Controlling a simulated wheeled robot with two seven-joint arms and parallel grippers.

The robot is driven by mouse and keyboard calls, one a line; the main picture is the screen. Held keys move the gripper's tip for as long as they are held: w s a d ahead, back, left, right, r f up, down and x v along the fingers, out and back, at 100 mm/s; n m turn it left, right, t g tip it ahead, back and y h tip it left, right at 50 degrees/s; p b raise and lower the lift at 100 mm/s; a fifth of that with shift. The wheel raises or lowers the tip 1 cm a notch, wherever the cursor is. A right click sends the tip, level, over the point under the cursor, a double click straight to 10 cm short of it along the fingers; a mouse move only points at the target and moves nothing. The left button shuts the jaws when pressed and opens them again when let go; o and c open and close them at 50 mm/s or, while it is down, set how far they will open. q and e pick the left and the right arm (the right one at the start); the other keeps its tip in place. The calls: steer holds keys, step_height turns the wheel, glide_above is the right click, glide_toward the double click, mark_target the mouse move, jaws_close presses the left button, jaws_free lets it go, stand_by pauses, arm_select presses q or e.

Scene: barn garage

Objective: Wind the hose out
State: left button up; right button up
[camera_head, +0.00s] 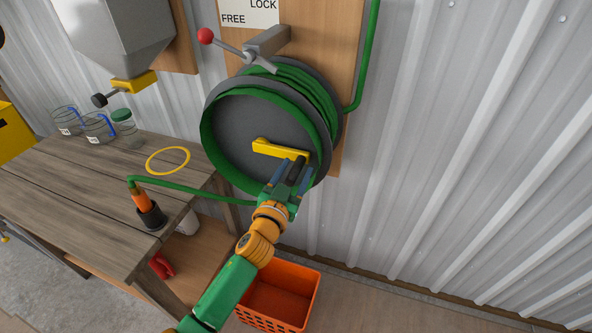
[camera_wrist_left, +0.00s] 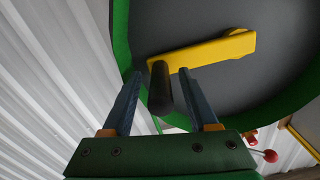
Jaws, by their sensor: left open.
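The hose reel (camera_head: 240,135) is a grey drum on a wooden wall board with green hose (camera_head: 308,92) wound on it. A yellow crank arm (camera_head: 268,147) crosses its face and also shows in the left wrist view (camera_wrist_left: 215,50). A black crank handle (camera_wrist_left: 160,88) sticks out from the arm's end. My left gripper (camera_head: 292,170) is open, with its fingers on either side of the handle and gaps visible. The lock lever with a red knob (camera_head: 205,36) points left, below the word FREE. The hose's orange nozzle (camera_head: 140,201) stands in a black holder on the table.
A wooden table (camera_head: 85,185) at left carries glass jars (camera_head: 97,127) and a yellow ring (camera_head: 168,160). An orange crate (camera_head: 285,290) stands on the floor beneath my left arm. A grey hopper (camera_head: 115,35) hangs upper left. The corrugated wall at right is clear.

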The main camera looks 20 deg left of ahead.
arm_select(q)
steer(key=shift+s, duration=0.1)
steer(key=shift+c, duration=0.8)
jaws_close()
stand_by(0.5)
